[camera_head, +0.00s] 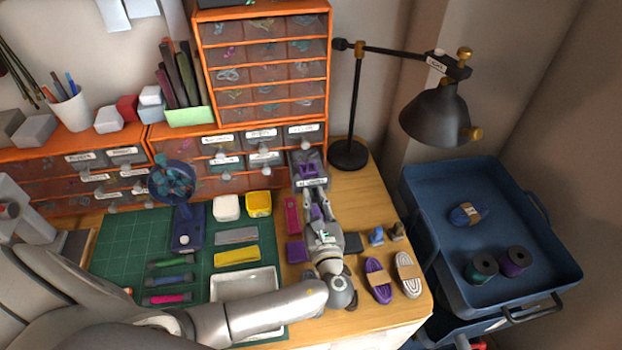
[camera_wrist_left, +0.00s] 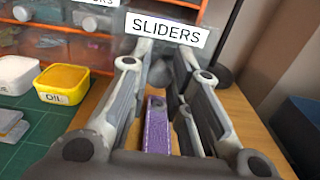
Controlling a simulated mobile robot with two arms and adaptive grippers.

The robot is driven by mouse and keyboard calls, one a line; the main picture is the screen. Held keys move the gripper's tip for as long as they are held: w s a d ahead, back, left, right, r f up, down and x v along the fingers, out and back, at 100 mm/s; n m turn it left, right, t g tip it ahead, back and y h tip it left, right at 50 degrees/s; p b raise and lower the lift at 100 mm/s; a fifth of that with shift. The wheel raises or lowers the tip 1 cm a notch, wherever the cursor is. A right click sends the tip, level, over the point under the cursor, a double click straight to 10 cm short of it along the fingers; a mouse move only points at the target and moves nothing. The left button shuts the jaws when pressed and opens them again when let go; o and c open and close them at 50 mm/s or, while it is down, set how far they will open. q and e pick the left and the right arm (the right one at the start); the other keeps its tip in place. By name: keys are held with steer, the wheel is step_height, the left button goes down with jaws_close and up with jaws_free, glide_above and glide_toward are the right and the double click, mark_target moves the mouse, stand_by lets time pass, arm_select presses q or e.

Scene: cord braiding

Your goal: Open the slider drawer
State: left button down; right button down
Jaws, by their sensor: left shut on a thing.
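The slider drawer (camera_head: 308,168) sits in the bottom row of the orange cabinet, at its right end. It stands partly out, and purple pieces show inside it. Its white label (camera_wrist_left: 168,30) reads SLIDERS in the left wrist view. My left gripper (camera_head: 314,196) is in front of the drawer, its fingers reaching to just under the label. In the left wrist view its fingertips (camera_wrist_left: 163,62) are closed around the drawer's grey knob, which they largely hide. My right gripper is not in view.
A purple strip (camera_wrist_left: 157,125) lies on the table below my left gripper. A yellow box (camera_head: 258,203) and a white box (camera_head: 226,207) stand left of it on the green mat (camera_head: 125,238). A black lamp (camera_head: 436,115) stands to the right, above a blue cart (camera_head: 540,255).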

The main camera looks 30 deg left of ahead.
arm_select(q)
steer(key=shift+s+d, duration=0.1)
steer(key=c, duration=1.3)
jaws_free()
steer(key=shift+c, duration=0.2)
steer(key=v, duration=1.2)
